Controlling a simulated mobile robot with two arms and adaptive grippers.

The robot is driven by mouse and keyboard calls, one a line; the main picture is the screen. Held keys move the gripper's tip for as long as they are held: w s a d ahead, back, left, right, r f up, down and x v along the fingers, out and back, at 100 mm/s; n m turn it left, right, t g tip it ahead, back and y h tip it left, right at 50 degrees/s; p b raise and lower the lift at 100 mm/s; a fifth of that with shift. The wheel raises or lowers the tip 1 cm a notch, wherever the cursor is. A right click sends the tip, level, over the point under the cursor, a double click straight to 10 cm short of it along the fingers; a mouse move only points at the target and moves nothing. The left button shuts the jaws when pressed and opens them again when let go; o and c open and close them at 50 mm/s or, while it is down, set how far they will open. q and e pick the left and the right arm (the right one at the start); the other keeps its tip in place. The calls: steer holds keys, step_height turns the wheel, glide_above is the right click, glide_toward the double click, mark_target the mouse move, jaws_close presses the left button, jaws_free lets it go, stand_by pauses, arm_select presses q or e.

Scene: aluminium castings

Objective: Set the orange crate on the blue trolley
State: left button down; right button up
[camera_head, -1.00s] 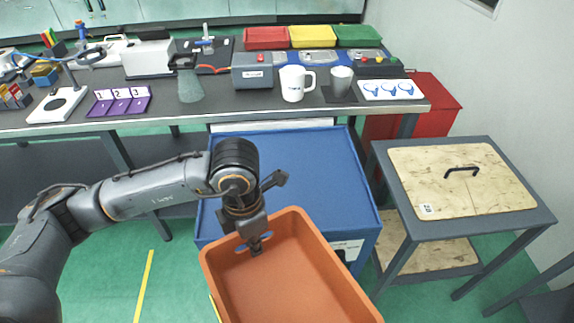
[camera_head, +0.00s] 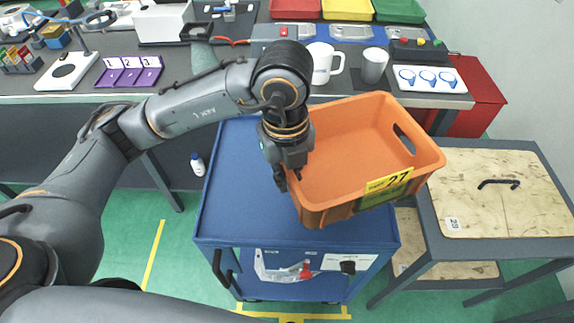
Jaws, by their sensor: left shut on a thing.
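The orange crate (camera_head: 345,150) is over the right part of the blue trolley (camera_head: 238,190), turned at an angle, with its yellow label marked 27 facing the front right. Its right end reaches out past the trolley's right side in the picture. My left gripper (camera_head: 287,180) is shut on the crate's left wall at the rim. The crate looks empty. Its underside is hidden, so I cannot tell whether it touches the trolley top. The left part of the trolley top is bare. My right gripper is not in view.
A grey workbench (camera_head: 230,88) with a white mug (camera_head: 322,64), a grey cup (camera_head: 373,66) and a purple numbered tray (camera_head: 130,72) runs behind the trolley. A wood-topped table (camera_head: 500,195) stands close on the right. A small bottle (camera_head: 197,164) is left of the trolley.

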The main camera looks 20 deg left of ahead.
arm_select(q)
steer(key=w+a+f, duration=0.2)
steer(key=a+f, duration=0.1)
steer(key=w+a+f+p, duration=0.1)
steer(key=w+a+f, duration=0.1)
steer(key=a+f, duration=0.1)
steer(key=w+a+f+p, duration=0.1)
steer(key=w+a+f, duration=0.1)
steer(key=a, duration=0.3)
steer(key=shift+w+a+f, duration=0.15)
steer(key=shift+a+f, duration=0.05)
steer(key=shift+f, duration=0.25)
steer(key=f, duration=0.3)
steer(key=shift+w+a+f+p, duration=0.1)
steer(key=shift+a+f+p, duration=0.05)
steer(key=shift+a+p, duration=0.2)
steer(key=shift+d+f, duration=0.1)
steer(key=shift+f, duration=0.2)
